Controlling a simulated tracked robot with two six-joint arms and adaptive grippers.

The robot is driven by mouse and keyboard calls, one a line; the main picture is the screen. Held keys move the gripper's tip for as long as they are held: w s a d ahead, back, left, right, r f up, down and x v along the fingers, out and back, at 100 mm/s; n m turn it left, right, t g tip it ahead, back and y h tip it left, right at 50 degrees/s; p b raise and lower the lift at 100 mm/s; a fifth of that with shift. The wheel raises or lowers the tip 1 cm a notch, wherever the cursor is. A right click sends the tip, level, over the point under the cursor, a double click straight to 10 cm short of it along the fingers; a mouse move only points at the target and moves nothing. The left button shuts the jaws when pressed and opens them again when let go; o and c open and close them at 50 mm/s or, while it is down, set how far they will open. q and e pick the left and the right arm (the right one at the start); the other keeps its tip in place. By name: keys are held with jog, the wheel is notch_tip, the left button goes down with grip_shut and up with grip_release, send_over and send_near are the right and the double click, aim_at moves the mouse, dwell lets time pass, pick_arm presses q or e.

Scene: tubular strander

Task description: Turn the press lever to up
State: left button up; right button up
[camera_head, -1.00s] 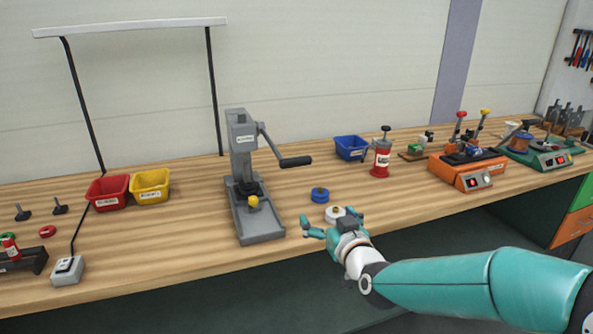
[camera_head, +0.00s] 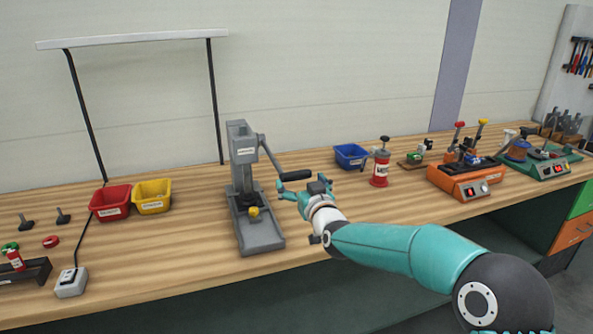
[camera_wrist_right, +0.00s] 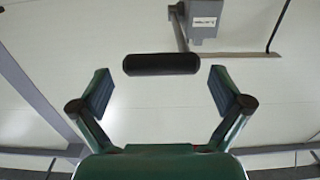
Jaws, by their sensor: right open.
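The grey press (camera_head: 240,170) stands upright on the wooden bench, with a yellow knob (camera_head: 253,211) on its base. Its press lever (camera_head: 268,155) slopes down to the right and ends in a black handle (camera_head: 296,175). My right gripper (camera_head: 286,190) is open just below and in front of the handle. In the right wrist view the black handle (camera_wrist_right: 161,64) lies crosswise ahead of the open fingers (camera_wrist_right: 160,90), with nothing between them. The press head (camera_wrist_right: 202,22) shows above it. My left gripper is not in view.
A red bin (camera_head: 111,203) and a yellow bin (camera_head: 152,199) stand left of the press. A blue bin (camera_head: 350,155), a red canister (camera_head: 380,170) and an orange device (camera_head: 468,182) stand to the right. A lamp frame (camera_head: 132,38) rises behind.

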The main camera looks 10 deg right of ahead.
aim_at(298, 178)
jog(key=shift+w+a+p, duration=0.2)
jog(key=shift+w+p, duration=0.2)
jog(key=shift+w, duration=1.3)
jog(key=shift+c, duration=0.2)
